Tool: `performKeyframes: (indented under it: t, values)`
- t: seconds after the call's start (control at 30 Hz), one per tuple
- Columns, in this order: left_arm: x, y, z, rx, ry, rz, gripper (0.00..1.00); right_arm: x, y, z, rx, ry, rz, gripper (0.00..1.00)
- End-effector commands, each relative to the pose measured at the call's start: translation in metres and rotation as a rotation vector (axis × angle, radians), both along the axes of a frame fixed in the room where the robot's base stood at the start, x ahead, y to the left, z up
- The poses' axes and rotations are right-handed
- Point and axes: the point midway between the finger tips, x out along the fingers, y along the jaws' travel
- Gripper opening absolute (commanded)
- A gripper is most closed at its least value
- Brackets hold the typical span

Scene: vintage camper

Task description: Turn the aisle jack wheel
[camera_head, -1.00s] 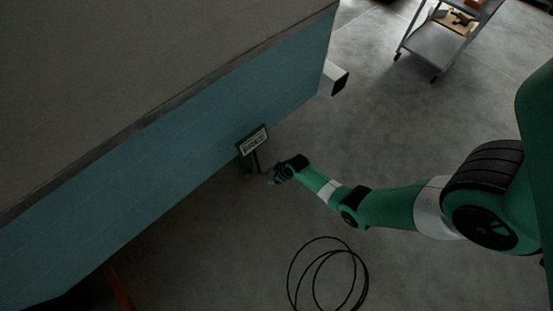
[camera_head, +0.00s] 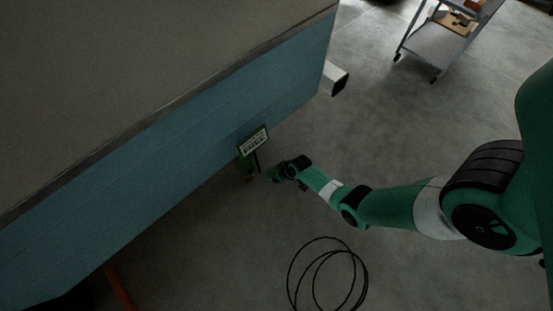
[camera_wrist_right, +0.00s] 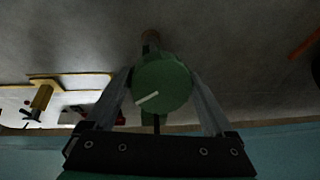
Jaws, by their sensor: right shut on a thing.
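The aisle jack wheel is a round green disc (camera_wrist_right: 163,86) with a white line on its face, seen in the right wrist view. The two fingers of my right gripper (camera_wrist_right: 163,105) stand on either side of it and are shut on it. In the head view my right gripper (camera_head: 272,174) is small and dark beside the camper's lower edge, and the wheel is hard to make out there. My left gripper is not in view.
The blue camper side (camera_head: 180,125) rises close to my right gripper. A coiled black cable (camera_head: 329,282) lies on the floor below my right arm. A grey cart (camera_head: 437,45) stands at the top right. The floor between is clear.

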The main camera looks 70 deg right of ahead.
Motion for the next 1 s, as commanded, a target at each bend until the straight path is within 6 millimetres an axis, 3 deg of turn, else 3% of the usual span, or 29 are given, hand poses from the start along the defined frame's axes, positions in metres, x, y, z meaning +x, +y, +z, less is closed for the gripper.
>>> performKeyframes:
  t: [0.5, 1.0]
  values:
    - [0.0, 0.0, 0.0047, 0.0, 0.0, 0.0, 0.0, -0.0003, 0.0017, -0.0003, 0.157, -0.08, -0.304, 0.32]
    - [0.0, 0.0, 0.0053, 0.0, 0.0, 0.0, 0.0, -0.0001, 0.0019, -0.0005, 0.186, -0.097, -0.362, 0.32]
